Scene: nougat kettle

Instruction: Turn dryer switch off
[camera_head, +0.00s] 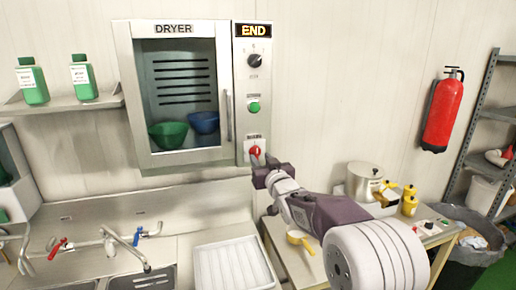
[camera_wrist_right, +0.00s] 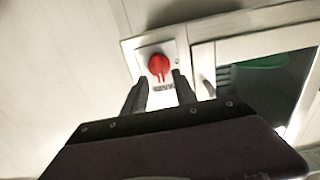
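The dryer (camera_head: 178,28) is a steel cabinet with a glass door, fixed on the wall. Its display (camera_head: 252,30) reads END. The red rotary switch (camera_head: 254,151) is at the bottom of its right-hand panel; it also shows in the right wrist view (camera_wrist_right: 159,67). My right gripper (camera_head: 262,165) is just below the switch. In the right wrist view its two fingers (camera_wrist_right: 160,88) are apart with nothing between them, pointing at the switch. Whether a fingertip touches the switch I cannot tell. My left gripper does not show.
A green bowl (camera_head: 168,134) and a blue bowl (camera_head: 205,122) are behind the dryer's glass. A black dial (camera_head: 254,61) and a green button (camera_head: 253,107) are above the switch.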

